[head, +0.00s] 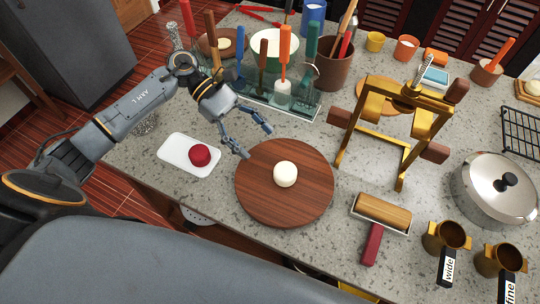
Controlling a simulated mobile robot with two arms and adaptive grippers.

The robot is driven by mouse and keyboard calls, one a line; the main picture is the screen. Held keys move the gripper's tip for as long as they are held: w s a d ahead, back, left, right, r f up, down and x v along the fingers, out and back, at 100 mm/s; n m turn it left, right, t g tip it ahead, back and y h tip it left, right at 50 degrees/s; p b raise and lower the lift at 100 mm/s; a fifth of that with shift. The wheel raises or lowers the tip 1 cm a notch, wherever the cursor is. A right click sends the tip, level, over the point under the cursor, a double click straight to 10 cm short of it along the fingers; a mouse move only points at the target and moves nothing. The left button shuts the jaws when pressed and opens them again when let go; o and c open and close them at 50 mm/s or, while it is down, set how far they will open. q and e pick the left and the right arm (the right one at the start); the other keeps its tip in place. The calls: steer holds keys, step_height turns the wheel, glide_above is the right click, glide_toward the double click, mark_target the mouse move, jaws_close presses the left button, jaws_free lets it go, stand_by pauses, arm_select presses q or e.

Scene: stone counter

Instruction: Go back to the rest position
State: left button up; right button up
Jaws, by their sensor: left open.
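My left gripper (257,140) reaches in from the left and hangs above the far left edge of a round brown wooden board (285,205). Its fingers are apart and nothing is between them. A white round piece (285,174) sits on the board, to the right of and nearer than the fingertips, apart from them. A dark red round piece (200,155) lies on a white tray (174,153) left of the board. My right gripper does not show.
Behind the gripper stands a rack of upright colored-handled tools (283,85). A gold press frame (388,125) stands to the right. A wooden roller (383,213), two gold cups (445,238) and a lidded pot (497,187) occupy the right front. Bare counter lies around the tray.

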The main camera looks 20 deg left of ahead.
arm_select(q)
steer(key=shift+v, duration=0.9)
steer(key=shift+r, duration=0.1)
